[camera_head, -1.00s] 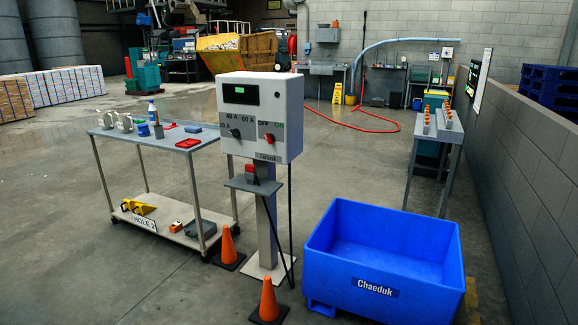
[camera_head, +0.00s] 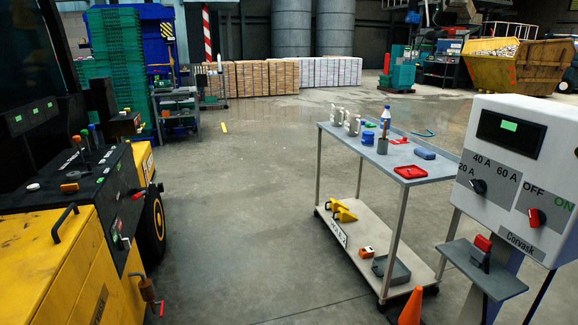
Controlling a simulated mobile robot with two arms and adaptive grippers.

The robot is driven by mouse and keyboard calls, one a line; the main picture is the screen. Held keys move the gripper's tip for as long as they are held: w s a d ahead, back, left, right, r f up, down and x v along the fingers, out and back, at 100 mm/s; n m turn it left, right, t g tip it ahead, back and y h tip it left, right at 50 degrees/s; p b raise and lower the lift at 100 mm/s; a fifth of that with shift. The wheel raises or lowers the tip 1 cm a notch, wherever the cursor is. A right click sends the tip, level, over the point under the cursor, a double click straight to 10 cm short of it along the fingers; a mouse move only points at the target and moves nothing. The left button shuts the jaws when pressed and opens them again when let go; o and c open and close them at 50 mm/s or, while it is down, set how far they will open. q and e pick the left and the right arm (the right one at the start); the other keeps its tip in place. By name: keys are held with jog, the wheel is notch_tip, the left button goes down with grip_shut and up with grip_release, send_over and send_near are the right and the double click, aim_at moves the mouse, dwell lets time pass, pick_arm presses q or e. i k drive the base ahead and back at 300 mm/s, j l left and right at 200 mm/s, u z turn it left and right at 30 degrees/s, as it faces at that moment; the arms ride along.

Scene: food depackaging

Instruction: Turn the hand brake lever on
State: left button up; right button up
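A yellow and black vehicle (camera_head: 45,250) fills the left side of the head view. Its black top panel carries several small levers (camera_head: 83,145) with coloured knobs, one blue and one red among them. A black curved handle (camera_head: 63,222) stands on the yellow body. A small red part (camera_head: 138,194) shows at the panel's right edge. A brown and red fitting (camera_head: 149,290) sticks out low on the side facing right. I cannot tell which of these is the hand brake lever, or its position. Neither of my grippers is in view.
A white control box (camera_head: 510,165) with knobs stands at the right, with a cart (camera_head: 440,172) of tools beside it. An orange cone (camera_head: 411,306) is at the bottom. Green crates (camera_head: 112,65) stand behind the vehicle. The concrete floor (camera_head: 245,215) between vehicle and cart is clear.

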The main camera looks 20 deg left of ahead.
aim_at(140, 191)
jog(key=i+j+u, duration=0.15)
jog(key=u, duration=0.25)
jog(key=i+u, duration=0.55)
jog(key=u, duration=0.2)
jog(key=i+u, duration=0.25)
jog(key=u, duration=0.15)
jog(key=i+l+z, duration=0.1)
jog(key=i+l, duration=0.25)
jog(key=i+l+z, duration=0.1)
jog(key=i+l, duration=0.2)
jog(key=i, duration=0.3)
